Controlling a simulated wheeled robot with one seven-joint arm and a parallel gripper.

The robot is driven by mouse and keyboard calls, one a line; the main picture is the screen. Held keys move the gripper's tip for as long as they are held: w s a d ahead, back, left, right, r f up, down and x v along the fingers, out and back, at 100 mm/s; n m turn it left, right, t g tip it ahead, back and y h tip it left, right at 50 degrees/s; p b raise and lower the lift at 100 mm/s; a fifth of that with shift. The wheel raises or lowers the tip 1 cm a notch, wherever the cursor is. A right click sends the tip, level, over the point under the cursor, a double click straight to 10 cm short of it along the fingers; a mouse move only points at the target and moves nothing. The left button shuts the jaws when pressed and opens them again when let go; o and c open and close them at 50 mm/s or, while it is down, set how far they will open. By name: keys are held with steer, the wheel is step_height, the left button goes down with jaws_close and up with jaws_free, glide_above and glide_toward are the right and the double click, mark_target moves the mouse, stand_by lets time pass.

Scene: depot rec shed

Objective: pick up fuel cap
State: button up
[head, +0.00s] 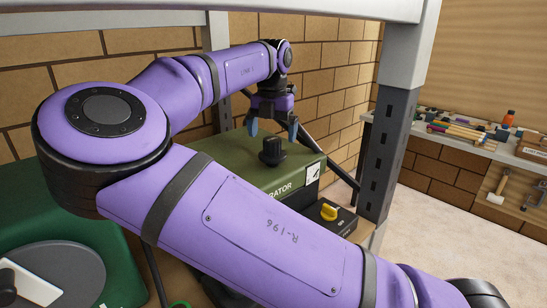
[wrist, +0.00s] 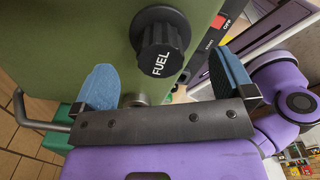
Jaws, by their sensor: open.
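The fuel cap (head: 272,151) is a black ribbed knob standing on top of the green generator (head: 240,165). In the wrist view the fuel cap (wrist: 160,42) reads "FUEL" and sits beyond and between the two blue fingertips. My gripper (head: 272,128) is open above and behind the cap in the head view. In the wrist view my gripper (wrist: 165,80) has its fingers spread wide and nothing between them at their own level. The cap looks apart from both fingers. My arm covers part of the generator's front in the head view.
A grey shelf post (head: 384,150) stands just right of the generator, and a shelf edge (head: 300,10) runs overhead. A green machine (head: 75,235) is at left. A brick wall (head: 325,100) is close behind.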

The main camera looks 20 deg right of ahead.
mark_target(272, 139)
steer(key=shift+s+a+f, duration=0.1)
steer(key=shift+s+f, duration=0.05)
steer(key=shift+f, duration=2.75)
steer(key=shift+c, duration=0.2)
steer(key=c, duration=0.8)
steer(key=shift+r, duration=0.1)
steer(key=shift+r, duration=0.8)
steer(key=shift+s+a+r, duration=0.1)
steer(key=shift+s+r, duration=0.1)
steer(key=shift+r, duration=0.8)
steer(key=s+a, duration=0.1)
steer(key=s, duration=0.4)
steer(key=s+a+r, duration=0.1)
steer(key=s, duration=0.4)
steer(key=s+a, duration=0.1)
steer(key=s, duration=0.4)
steer(key=shift+s+a+r, duration=0.1)
steer(key=shift+a+r, duration=0.05)
steer(key=shift+a, duration=0.2)
